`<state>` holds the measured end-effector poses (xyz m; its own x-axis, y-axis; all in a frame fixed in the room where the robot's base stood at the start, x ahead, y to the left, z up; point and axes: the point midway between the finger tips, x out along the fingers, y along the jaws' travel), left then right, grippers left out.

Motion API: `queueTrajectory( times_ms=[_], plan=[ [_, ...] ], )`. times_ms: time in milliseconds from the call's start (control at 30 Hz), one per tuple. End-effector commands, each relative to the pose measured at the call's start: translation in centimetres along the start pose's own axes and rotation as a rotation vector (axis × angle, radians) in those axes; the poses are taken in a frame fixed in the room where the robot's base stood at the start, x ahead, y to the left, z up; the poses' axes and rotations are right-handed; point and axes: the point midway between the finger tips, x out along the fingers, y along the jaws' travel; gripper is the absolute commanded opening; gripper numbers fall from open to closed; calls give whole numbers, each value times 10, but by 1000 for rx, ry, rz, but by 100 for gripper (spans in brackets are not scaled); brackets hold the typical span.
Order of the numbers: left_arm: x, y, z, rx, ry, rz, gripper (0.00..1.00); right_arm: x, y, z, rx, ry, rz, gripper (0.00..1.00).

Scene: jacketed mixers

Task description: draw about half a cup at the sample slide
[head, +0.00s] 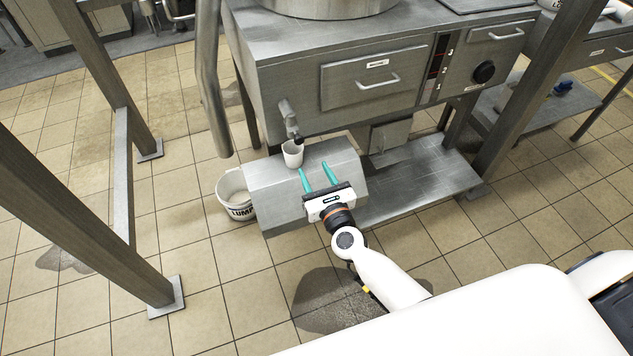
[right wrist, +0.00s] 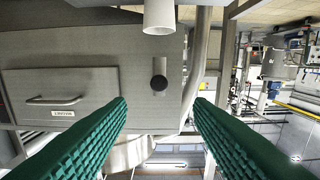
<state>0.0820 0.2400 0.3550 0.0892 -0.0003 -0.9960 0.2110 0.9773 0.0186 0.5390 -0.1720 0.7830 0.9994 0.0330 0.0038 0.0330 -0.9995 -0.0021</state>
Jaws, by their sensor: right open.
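A white cup (head: 292,154) stands upright on the steel ledge (head: 270,184) in front of the mixer, below the steel sample spout (head: 288,113) with its dark end. In the right wrist view, turned upside down, the cup (right wrist: 159,14) is at the top middle and the spout's round dark face (right wrist: 159,83) lies between the finger lines. My right gripper (head: 315,171) is open and empty, its two teal fingers pointing toward the mixer. The cup is beyond the tips and left of them in the head view. The cup's contents cannot be made out. My left gripper is out of view.
A white bucket (head: 229,184) with dark lettering stands on the tiled floor left of the ledge. The mixer has a drawer (head: 350,83) with a handle and a black knob (head: 484,72). Steel posts (head: 112,150) stand at left and right. Open floor lies in front.

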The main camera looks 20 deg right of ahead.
Motion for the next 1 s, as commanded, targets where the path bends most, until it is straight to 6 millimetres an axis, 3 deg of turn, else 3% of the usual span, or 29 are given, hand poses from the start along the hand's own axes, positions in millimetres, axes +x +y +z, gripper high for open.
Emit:
queueTrajectory(
  times_ms=[200, 700, 1000],
  plan=[
    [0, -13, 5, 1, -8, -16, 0, 25, 0, -1, -1, 1, 0, 47],
    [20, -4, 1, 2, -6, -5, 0, 96, 0, 3, -2, -1, 0, 47],
    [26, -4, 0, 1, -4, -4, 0, 114, -1, 1, -4, -3, -2, 47]
  ],
)
